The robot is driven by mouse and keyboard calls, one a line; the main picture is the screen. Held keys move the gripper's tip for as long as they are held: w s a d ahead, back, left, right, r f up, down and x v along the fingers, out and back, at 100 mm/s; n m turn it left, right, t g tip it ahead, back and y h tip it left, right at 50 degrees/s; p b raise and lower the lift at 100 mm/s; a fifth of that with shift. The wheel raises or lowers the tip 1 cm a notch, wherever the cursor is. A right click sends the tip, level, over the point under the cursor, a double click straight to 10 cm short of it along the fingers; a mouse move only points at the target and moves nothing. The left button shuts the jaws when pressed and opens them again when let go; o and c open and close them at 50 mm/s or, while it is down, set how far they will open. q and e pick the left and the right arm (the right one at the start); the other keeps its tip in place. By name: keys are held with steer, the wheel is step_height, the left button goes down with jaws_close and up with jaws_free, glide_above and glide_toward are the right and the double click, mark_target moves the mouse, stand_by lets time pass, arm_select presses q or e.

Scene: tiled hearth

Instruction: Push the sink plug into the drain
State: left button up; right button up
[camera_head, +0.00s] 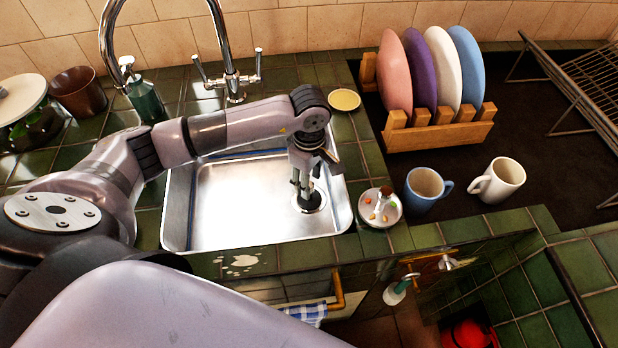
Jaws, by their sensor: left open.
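The steel sink (235,205) is set in the green tiled counter. At its right side is the drain (321,206), seen as a pale ring around a dark round piece (308,203), which looks like the sink plug. I cannot tell whether this plug is seated or only resting in the ring. My left gripper (301,190) points down over it from above, jaws open, its fingertips close to the dark piece. Whether they touch it is unclear. My right gripper is not in view.
The tap (222,45) arches behind my left arm. Right of the sink are a small plate with scraps (380,208), a blue mug (424,189), a white mug (498,181) and a wooden plate rack (440,132). A yellow dish (344,100) lies behind the sink's right corner.

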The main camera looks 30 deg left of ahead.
arm_select(q)
steer(key=shift+r, duration=0.5)
step_height(320, 180, up, 12)
stand_by(0.6)
stand_by(1.0)
